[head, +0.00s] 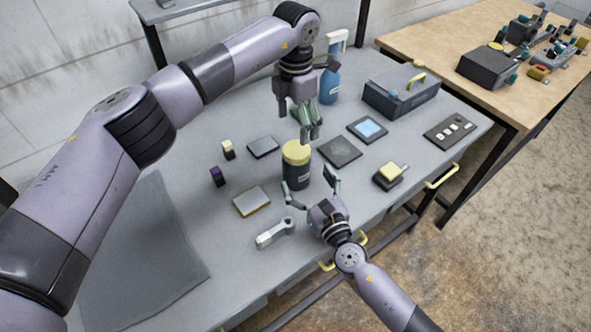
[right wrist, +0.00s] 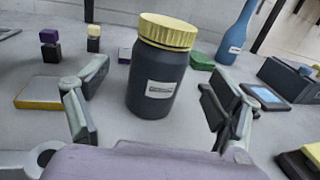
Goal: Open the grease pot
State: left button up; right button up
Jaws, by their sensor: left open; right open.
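The grease pot (head: 296,172) is a dark jar with a white label, upright on the grey table. Its ribbed pale yellow lid (head: 296,152) sits on top. In the right wrist view the pot (right wrist: 156,90) and lid (right wrist: 168,30) stand between and beyond the fingers, with gaps on both sides.
A yellow-edged block (head: 252,201) and a grey wrench-like part (head: 275,233) lie left of my right gripper. A dark square plate (head: 339,151) and a yellow-and-black block (head: 390,177) lie to the right. A blue spray bottle (head: 330,82) and a dark toolbox (head: 400,95) stand behind.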

aim_at(303, 171)
pick_arm(q)
jog(key=shift+s+d, duration=0.1)
jog(key=shift+d, duration=0.05)
pick_arm(e)
jog(key=x, duration=0.5)
jog(key=shift+w, duration=0.2)
jog(key=shift+w+a, duration=0.3)
jog(key=shift+w, duration=0.2)
jog(key=shift+c, duration=0.4)
